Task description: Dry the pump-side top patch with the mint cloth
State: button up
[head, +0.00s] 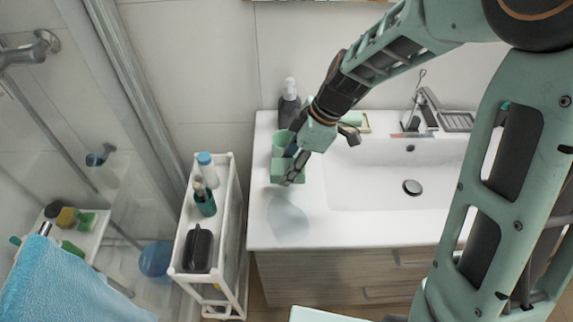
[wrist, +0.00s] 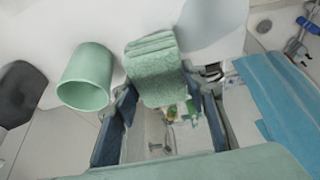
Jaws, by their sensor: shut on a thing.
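The mint cloth (head: 286,174) is a folded green block at the left end of the white washbasin top, beside the mint cup (head: 281,141). My gripper (head: 295,170) is shut on it, and the wrist view shows the cloth (wrist: 155,72) between the two dark fingers (wrist: 160,105). I cannot tell whether the cloth touches the top. A grey-blue wet patch (head: 288,222) lies on the top in front of the cloth, and also shows in the wrist view (wrist: 212,28). The dark pump bottle (head: 289,104) stands behind the cup.
The basin (head: 390,175) opens to the right of the patch. A white cart (head: 229,225) with bottles and a black case (head: 198,248) stands left of the washbasin. A blue towel (head: 60,285) hangs at lower left. The top around the patch is clear.

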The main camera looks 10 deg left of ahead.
jog(key=shift+s+a+f+n, duration=0.15)
jog(key=shift+a+n, duration=0.1)
jog(key=shift+n, duration=0.05)
jog(key=shift+f, duration=0.25)
notch_tip(320, 180, down, 5)
jog(key=b, duration=0.6)
send_over(280, 221)
jog(key=d, duration=0.2)
jog(key=shift+a+r, duration=0.15)
jog(key=shift+a, duration=0.05)
jog(key=shift+f+b, duration=0.85)
dwell(0.5)
